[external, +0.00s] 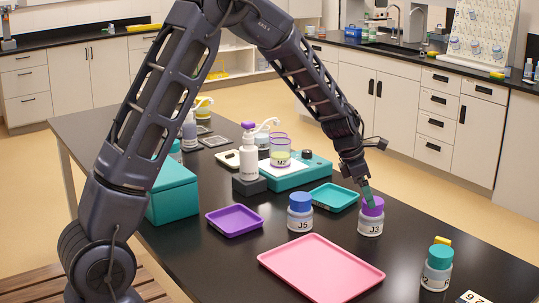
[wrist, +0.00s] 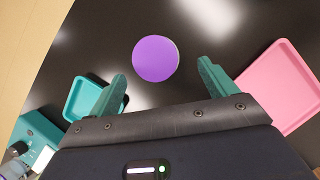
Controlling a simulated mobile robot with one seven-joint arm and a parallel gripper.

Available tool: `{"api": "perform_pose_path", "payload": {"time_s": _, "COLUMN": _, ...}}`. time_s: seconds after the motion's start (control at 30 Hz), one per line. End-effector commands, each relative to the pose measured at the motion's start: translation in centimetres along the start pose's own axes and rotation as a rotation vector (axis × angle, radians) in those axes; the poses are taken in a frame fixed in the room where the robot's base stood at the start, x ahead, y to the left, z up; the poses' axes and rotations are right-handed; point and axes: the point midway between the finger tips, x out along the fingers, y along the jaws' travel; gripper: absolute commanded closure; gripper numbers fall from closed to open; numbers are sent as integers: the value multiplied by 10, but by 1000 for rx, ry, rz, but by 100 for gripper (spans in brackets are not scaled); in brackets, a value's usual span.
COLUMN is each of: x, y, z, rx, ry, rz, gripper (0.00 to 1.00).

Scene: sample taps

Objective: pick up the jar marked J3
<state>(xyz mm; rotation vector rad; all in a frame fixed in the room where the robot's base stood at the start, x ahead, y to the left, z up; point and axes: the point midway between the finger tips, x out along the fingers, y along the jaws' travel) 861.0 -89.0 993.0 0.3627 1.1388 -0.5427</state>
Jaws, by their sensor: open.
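The jar marked J3 (external: 370,220) stands upright on the black table, with a clear body and a purple lid. In the wrist view only its round purple lid (wrist: 155,59) shows, just beyond and between the fingertips. My gripper (external: 368,190) is right at the jar's lid, pointing down. In the wrist view my gripper (wrist: 161,75) is open, with one teal finger to each side of the lid and nothing held.
A pink tray (external: 320,270) lies left of the jar towards the front. A teal tray (external: 334,197) lies behind it. The blue-lidded jar J5 (external: 300,214) and a teal-lidded jar (external: 437,268) stand apart from it. A purple tray (external: 234,220) lies further left.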

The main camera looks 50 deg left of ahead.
Motion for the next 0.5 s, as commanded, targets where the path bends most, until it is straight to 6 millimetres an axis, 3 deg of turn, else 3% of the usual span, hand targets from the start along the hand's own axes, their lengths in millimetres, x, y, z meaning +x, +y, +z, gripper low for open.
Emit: {"api": "perform_pose_path", "payload": {"time_s": 0.5, "x": 46, "y": 6, "z": 7, "rx": 0, "ry": 2, "rz": -2, "gripper": 16}}
